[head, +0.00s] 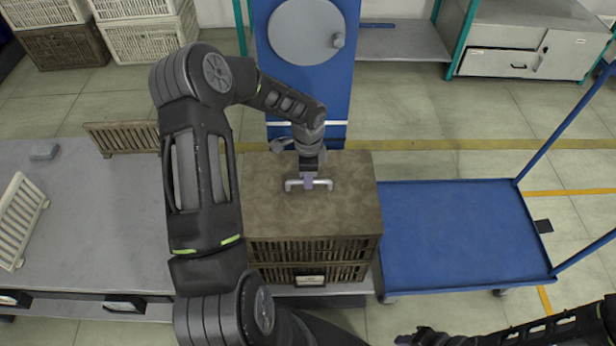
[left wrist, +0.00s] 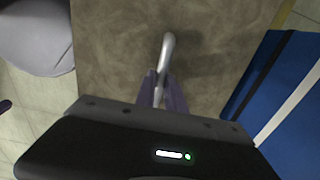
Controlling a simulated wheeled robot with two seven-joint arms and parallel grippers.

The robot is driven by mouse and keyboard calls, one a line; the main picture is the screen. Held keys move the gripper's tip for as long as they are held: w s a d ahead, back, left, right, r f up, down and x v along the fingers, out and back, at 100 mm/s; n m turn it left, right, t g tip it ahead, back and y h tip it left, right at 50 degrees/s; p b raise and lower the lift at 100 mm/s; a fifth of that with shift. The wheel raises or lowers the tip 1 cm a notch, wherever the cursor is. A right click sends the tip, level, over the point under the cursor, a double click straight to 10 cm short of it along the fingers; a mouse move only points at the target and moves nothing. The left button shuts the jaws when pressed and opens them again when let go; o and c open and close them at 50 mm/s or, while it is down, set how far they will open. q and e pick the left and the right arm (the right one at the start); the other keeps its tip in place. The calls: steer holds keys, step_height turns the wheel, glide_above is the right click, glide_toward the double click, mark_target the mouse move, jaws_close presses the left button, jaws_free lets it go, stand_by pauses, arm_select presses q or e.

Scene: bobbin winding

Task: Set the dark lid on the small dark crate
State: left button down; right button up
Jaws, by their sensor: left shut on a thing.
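The dark lid (head: 275,215) is a brown, mottled flat panel with a pale bar handle. It lies over the small dark crate (head: 340,272), whose slatted front and white label show below it. The lid looks level and lined up with the crate; I cannot tell whether a thin gap is left between them. My left gripper (head: 309,182) is shut on the lid's handle from above. In the left wrist view its fingers (left wrist: 160,95) close around the handle, with the lid (left wrist: 115,50) below. My right gripper (head: 412,338) is partly cut off at the bottom edge; its jaws are unclear.
The crate stands on a grey table (head: 100,205) with a pale slatted piece (head: 20,220), a brown slatted piece (head: 125,137) and a small grey block (head: 43,151). A blue cart (head: 460,235) with an empty deck is at the right. A blue machine (head: 335,75) stands behind.

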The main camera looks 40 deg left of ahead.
arm_select(q)
steer(key=c, duration=1.3)
jaws_free()
steer(key=shift+c, duration=0.2)
steer(key=shift+r, duration=3.95)
